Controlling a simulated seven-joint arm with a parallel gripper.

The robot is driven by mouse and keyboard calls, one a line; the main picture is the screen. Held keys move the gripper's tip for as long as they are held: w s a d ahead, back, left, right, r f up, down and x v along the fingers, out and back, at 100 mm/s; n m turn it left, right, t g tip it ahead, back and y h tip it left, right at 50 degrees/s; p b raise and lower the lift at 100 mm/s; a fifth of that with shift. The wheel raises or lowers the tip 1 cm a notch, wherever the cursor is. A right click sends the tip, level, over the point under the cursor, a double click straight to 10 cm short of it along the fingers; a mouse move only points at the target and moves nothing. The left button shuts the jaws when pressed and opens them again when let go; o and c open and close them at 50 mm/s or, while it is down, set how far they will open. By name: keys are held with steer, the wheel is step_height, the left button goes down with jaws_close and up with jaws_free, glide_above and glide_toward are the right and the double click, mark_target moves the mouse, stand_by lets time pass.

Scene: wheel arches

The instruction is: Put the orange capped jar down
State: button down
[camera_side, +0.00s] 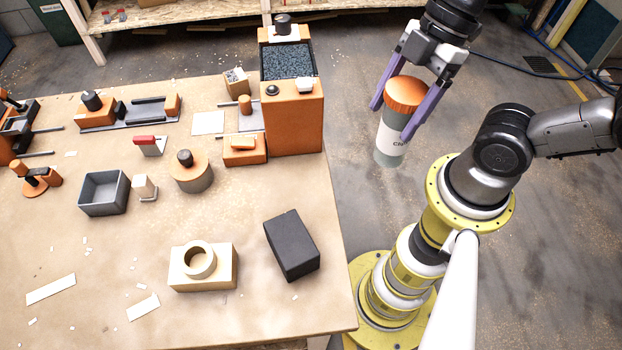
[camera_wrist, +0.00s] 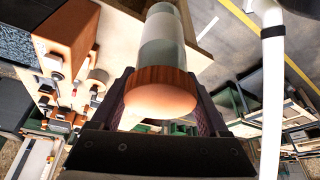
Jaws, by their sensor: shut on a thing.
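The orange capped jar (camera_side: 393,122) is a clear grey-green cylinder with a white label and a ribbed orange cap. My gripper (camera_side: 391,119) is shut on it, with one purple finger on each side. In the side view the jar hangs upright or slightly tilted, to the right of the table's right edge, with floor behind it. In the wrist view the jar (camera_wrist: 165,50) is between the fingers with its cap toward the camera.
The wooden table (camera_side: 230,225) holds an orange machine (camera_side: 295,120) near its right edge, a dark block (camera_side: 291,245), a cream block with a ring (camera_side: 203,270) and a grey open box (camera_side: 104,193). Bare tabletop shows at the front and between these things.

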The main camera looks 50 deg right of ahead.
steer(key=shift+w+d+r, duration=0.1)
steer(key=shift+w, duration=0.15)
steer(key=w+a+f, duration=0.6)
steer(key=w+f, duration=0.6)
steer(key=f, duration=0.1)
steer(key=shift+w, duration=0.15)
steer(key=shift+a, duration=0.1)
jaws_free()
steer(key=shift+f, duration=0.1)
